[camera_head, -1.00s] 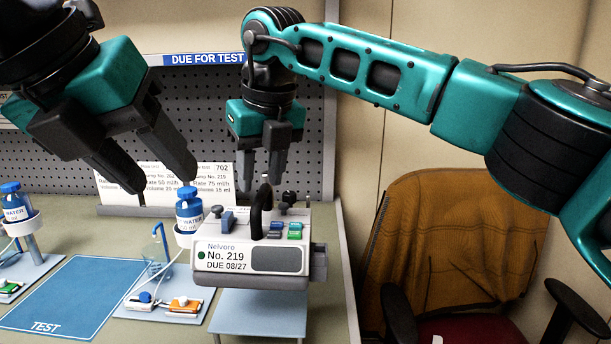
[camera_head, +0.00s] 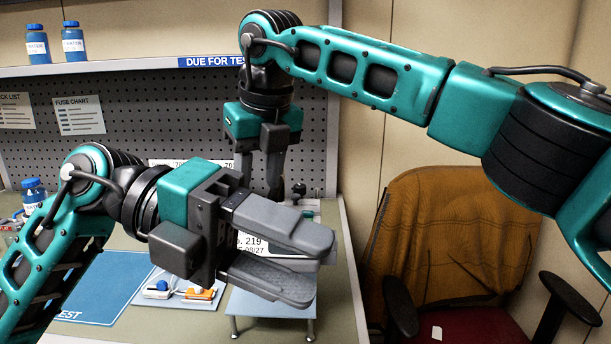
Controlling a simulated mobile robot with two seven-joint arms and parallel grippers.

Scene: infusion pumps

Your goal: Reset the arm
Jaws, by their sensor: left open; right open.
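My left gripper (camera_head: 318,268) reaches in from the left on its teal arm and points right, its two grey fingers parted with nothing between them. It is in front of the white infusion pump No. 219 (camera_head: 249,243) and hides most of it. My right gripper (camera_head: 262,188) hangs down behind it from the arm coming in from the right. Its fingers point down above the pump, and its lower part is partly covered by my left gripper. I see nothing held in it.
The pale blue stand (camera_head: 275,304) is below the pump. A blue TEST mat (camera_head: 108,285) lies on the bench, with an orange-and-blue clip board (camera_head: 178,292) beside it. Blue-capped bottles (camera_head: 74,42) stand on the shelf. A chair (camera_head: 450,240) with a brown cover is at right.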

